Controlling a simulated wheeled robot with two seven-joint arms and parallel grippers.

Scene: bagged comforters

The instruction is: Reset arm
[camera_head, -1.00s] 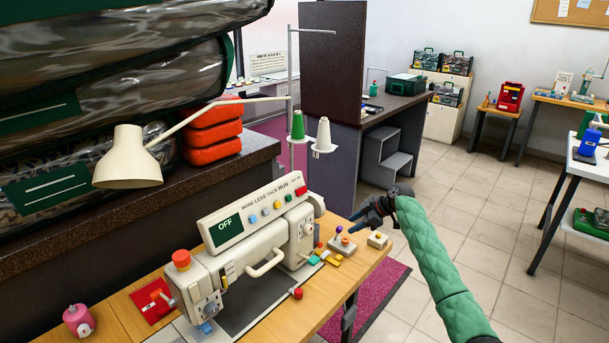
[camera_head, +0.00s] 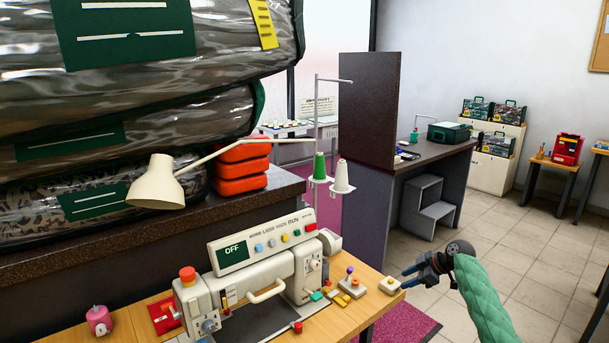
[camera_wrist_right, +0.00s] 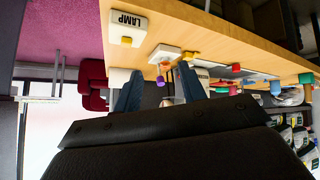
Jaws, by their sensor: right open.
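My right gripper (camera_head: 408,274) is open and empty. It hangs in the air just off the right end of the wooden sewing table (camera_head: 348,318), with its green padded sleeve (camera_head: 485,300) coming in from the lower right. In the right wrist view its two blue-grey fingers (camera_wrist_right: 160,90) stand apart with nothing held between them. The table edge and a small white block marked LAMP (camera_wrist_right: 128,28) lie beyond the fingers. My left gripper and arm are not in view.
A white sewing machine (camera_head: 265,262) reading OFF stands on the table. A cream lamp (camera_head: 157,186) leans over it. Bagged comforters (camera_head: 130,115) are stacked at left on a dark counter. Orange cases (camera_head: 240,168) sit beside them. The tiled floor (camera_head: 520,250) at right is clear.

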